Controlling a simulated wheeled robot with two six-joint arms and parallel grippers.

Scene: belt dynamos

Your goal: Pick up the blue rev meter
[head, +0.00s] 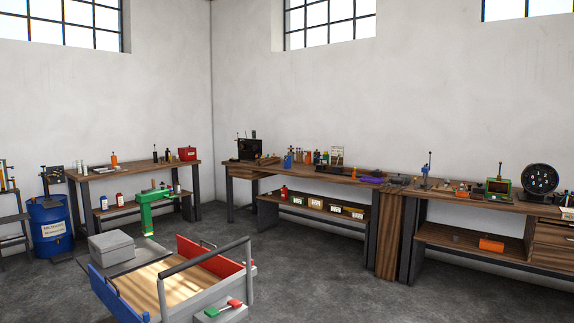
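I cannot single out a blue rev meter for certain at this distance. A small blue object (288,160) stands on the back workbench, left of its middle, beside an orange one. Another small bluish object (425,172) with a thin upright rod stands on the right bench. A flat purple-blue item (372,180) lies near the front edge between them. Neither of my grippers is in view.
A low tray cart (205,308) with blue and red sides and a grey handle is in the lower left foreground. A green stand (146,212) is behind it. Benches (345,177) line the walls. A blue drum (50,228) stands far left. Open floor (320,270) lies ahead.

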